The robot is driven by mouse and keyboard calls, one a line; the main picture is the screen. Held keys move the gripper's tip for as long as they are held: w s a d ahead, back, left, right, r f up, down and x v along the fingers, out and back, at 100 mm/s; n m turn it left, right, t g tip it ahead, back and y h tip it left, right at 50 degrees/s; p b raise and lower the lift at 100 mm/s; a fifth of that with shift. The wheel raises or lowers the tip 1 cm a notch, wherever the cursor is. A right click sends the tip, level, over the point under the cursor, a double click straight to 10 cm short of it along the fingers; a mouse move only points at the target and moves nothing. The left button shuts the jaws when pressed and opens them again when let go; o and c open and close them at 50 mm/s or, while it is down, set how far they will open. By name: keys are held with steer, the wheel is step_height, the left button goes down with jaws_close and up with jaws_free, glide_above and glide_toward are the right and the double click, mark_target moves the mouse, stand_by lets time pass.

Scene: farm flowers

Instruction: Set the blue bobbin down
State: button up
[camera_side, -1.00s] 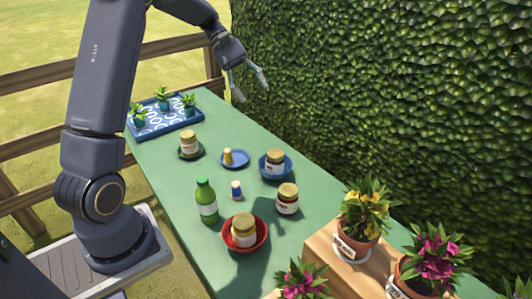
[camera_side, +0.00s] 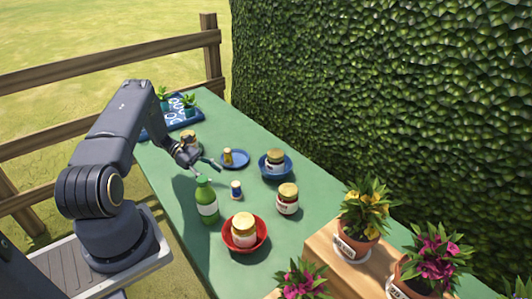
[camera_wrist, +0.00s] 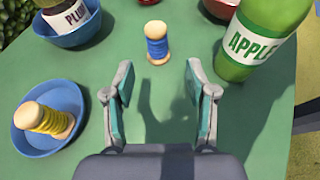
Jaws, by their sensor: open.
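The blue bobbin (camera_side: 236,190) stands upright on the green table (camera_side: 185,215), between the green bottle and the blue saucer. In the wrist view the blue bobbin (camera_wrist: 157,43) stands just beyond the fingertips, roughly in line with the gap between them. My gripper (camera_side: 212,168) is low over the table, a little behind and left of the bobbin in the side view. In the wrist view my gripper (camera_wrist: 158,80) has its fingers apart, with only bare table between them.
A green apple bottle (camera_side: 207,203) stands close to the bobbin. A plum jar sits in a blue bowl (camera_wrist: 72,33). A red bowl (camera_side: 261,243) holds a jar, and another jar (camera_side: 288,199) stands on the table.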

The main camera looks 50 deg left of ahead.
mark_target(236, 187)
steer(key=x, duration=1)
steer(key=shift+w+f, duration=0.1)
steer(key=shift+w, duration=0.15)
jaws_close()
